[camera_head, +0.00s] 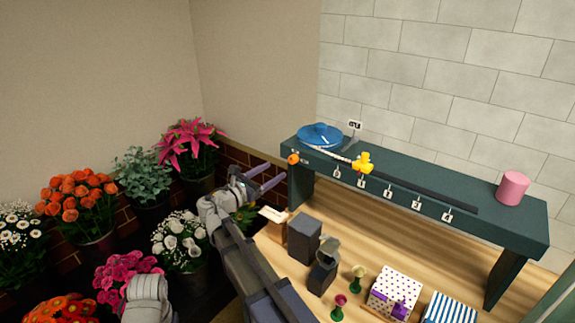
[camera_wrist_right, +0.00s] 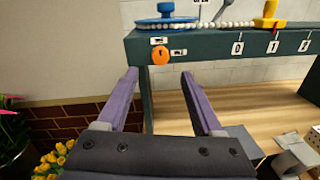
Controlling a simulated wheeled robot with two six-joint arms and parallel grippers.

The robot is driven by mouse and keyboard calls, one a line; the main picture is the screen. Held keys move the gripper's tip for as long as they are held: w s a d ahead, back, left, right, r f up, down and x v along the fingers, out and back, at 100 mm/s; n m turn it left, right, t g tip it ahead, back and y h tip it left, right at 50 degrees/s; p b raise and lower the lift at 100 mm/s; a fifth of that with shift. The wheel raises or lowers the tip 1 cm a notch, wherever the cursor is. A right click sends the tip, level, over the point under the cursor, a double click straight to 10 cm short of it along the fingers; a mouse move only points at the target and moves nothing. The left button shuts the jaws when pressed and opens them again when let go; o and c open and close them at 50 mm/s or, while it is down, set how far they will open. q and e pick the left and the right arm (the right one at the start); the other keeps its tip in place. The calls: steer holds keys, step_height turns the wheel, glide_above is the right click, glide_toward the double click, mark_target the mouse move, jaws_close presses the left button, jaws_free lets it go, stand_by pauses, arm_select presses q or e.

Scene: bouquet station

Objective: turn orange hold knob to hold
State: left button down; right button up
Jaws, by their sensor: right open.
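The orange hold knob (camera_head: 293,159) is on the front face of the dark green shelf, at its left end. In the right wrist view the knob (camera_wrist_right: 160,55) is round with a small dark mark, and two small white labels sit above and right of it. My right gripper (camera_head: 277,172) is open and empty, below and left of the knob in the head view. In the right wrist view its two purple fingers (camera_wrist_right: 160,75) point at the shelf, with the knob just beyond and between the tips, apart from them. My left gripper is out of view.
The green shelf (camera_head: 520,225) carries a blue round device (camera_head: 320,134), a beaded strand, a yellow piece (camera_head: 364,162) and a pink cylinder (camera_head: 513,188). Below are dark grey blocks (camera_head: 304,236) and gift boxes (camera_head: 396,291). Potted flowers (camera_head: 80,195) crowd the left.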

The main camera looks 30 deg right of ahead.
mark_target(291, 161)
steer(key=shift+x, duration=3.9)
steer(key=shift+c, duration=0.3)
jaws_close()
